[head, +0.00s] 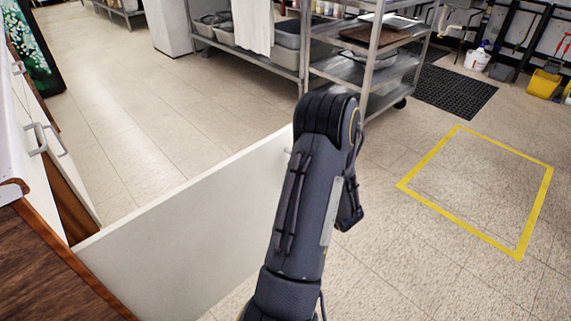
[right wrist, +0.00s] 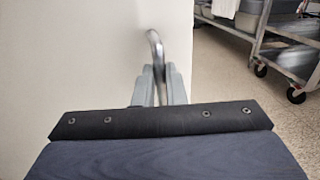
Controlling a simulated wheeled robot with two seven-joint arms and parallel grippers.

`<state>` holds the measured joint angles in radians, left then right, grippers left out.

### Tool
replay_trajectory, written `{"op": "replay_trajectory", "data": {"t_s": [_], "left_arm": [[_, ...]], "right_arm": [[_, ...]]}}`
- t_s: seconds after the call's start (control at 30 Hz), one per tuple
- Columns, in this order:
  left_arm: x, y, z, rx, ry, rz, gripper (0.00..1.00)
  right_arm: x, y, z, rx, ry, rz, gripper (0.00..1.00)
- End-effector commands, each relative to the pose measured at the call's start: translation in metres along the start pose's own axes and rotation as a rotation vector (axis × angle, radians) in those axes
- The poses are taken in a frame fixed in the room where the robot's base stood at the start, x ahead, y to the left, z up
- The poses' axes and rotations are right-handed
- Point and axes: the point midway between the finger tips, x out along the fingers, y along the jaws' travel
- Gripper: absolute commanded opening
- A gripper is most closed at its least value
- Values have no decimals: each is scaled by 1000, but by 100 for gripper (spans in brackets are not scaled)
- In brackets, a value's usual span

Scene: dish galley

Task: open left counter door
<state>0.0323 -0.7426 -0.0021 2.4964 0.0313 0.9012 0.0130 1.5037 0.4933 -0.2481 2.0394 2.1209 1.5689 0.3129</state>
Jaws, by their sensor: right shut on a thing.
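A white counter door (head: 190,225) stands swung well out from the wooden counter (head: 55,260) on the left of the head view. The door panel (right wrist: 80,65) fills the left of the right wrist view. My right gripper (right wrist: 160,88) is shut on the door's curved metal handle (right wrist: 154,45), near the door's outer edge. In the head view my right arm hides the gripper and most of that edge. My left gripper is in neither view.
Other counter fronts with metal handles (head: 40,138) are at the left. Floor is clear to the right, around a yellow taped square (head: 521,258). A black mat (head: 455,95) lies beyond.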

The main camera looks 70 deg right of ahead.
Motion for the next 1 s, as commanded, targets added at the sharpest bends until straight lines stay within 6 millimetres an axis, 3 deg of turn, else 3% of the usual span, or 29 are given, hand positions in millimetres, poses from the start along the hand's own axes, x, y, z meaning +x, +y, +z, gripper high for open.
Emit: {"op": "replay_trajectory", "data": {"t_s": [0.2,0.63,0.67,0.8,1.0], "left_arm": [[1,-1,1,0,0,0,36],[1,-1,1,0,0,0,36],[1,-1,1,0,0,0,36],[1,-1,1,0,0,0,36],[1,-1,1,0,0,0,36]], "right_arm": [[-13,-3,1,-1,-2,-29,0],[-15,-3,0,-1,-2,-33,0],[-15,-3,0,-1,-1,-33,13],[-15,-3,0,0,-1,-33,32],[-15,-3,0,0,0,-34,32]]}}
